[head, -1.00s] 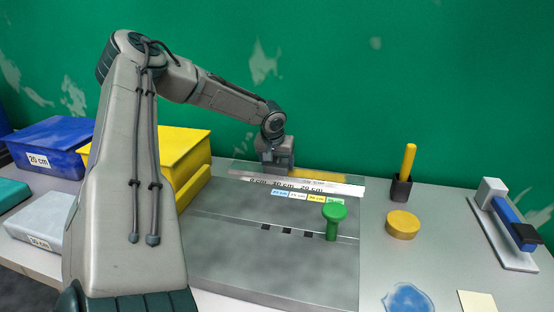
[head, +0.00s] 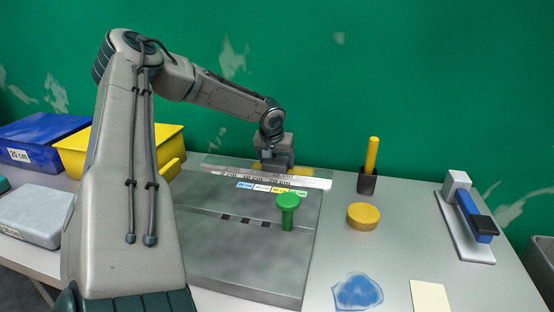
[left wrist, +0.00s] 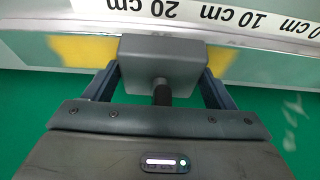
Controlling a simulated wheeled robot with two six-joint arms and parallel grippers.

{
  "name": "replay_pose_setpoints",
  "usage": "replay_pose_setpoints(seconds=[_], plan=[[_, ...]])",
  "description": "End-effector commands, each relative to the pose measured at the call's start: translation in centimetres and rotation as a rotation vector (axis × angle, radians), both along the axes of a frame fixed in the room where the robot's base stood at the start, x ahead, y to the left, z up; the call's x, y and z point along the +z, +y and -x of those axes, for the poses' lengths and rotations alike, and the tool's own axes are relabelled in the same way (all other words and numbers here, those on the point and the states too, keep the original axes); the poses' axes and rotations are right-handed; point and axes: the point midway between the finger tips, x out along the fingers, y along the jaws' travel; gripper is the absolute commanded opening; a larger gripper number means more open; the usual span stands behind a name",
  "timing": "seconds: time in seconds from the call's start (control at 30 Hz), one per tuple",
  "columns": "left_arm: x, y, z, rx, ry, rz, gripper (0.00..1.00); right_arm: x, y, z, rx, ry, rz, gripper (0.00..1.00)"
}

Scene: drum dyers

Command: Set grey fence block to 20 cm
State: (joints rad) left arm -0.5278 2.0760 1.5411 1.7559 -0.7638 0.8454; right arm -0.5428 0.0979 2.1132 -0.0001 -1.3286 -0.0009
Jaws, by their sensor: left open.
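The grey fence block (left wrist: 165,62) sits at the clear ruler rail, between the two fingers of my left gripper (left wrist: 160,88) in the left wrist view. The fingers are open, one on each side; I cannot tell whether they touch it. The block is roughly level with the upside-down 20 cm label (left wrist: 155,8). In the head view my left gripper (head: 276,163) is at the back edge of the grey board (head: 215,265), near the 20 cm end of the scale strip (head: 300,181). The block is hard to tell from the gripper there. My right gripper is out of view.
A green knob (head: 288,203) stands on the board in front of the gripper. To the right are a yellow disc (head: 362,217), a dark holder (head: 368,184) with a yellow stick, and a blue stapler-like tool (head: 475,215). Bins stand at left, including a blue one (head: 35,140).

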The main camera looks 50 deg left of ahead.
Motion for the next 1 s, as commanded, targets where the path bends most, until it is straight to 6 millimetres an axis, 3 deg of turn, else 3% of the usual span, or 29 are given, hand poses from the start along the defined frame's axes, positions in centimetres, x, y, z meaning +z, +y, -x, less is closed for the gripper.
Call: replay_pose_setpoints(seconds=[0.07, 0.47, 1.0], plan=[[0.0, 0.0, 0.0, 0.0, 0.0, 0.0, 0.94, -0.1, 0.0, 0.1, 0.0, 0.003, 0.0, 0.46], [0.5, -0.1, 0.1, 0.001, -0.001, 0.001, 0.95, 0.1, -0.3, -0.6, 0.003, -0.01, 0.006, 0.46], [7.9, -2.0, 2.5, 0.0, -0.004, 0.001, 0.95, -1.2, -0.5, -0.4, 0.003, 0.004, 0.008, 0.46]])
